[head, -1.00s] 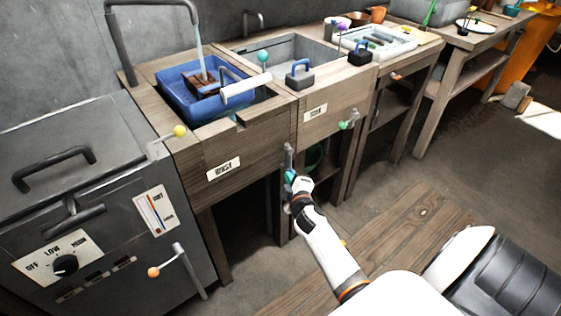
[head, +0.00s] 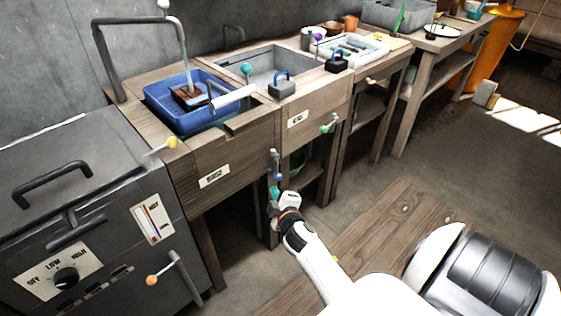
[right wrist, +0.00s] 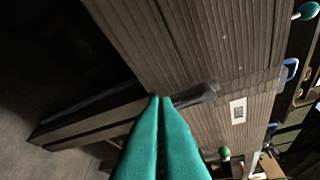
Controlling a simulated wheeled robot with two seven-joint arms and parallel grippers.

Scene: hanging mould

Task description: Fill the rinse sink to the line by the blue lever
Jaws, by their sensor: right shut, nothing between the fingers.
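The rinse sink (head: 157,128) is the left basin, with a label (head: 214,176) on its wooden front that is hard to read. A blue tub (head: 158,98) sits in it, with a brown block (head: 190,95) inside. A grey tap (head: 104,60) stands behind, and a pale stream of water (head: 183,62) falls into the tub. I cannot make out the fill line. The grey lever with a blue knob (head: 278,177) hangs on the sink's right front post. My right gripper (head: 275,191) is shut and empty, just below the knob; its teal fingertips show in the wrist view (right wrist: 160,100). My left gripper is out of view.
A grey sink (head: 262,66) with a green-knobbed lever (head: 324,129) stands to the right. A metal cabinet (head: 95,215) with a dial and an orange-knobbed handle (head: 152,280) stands at the left. The floor in front is clear.

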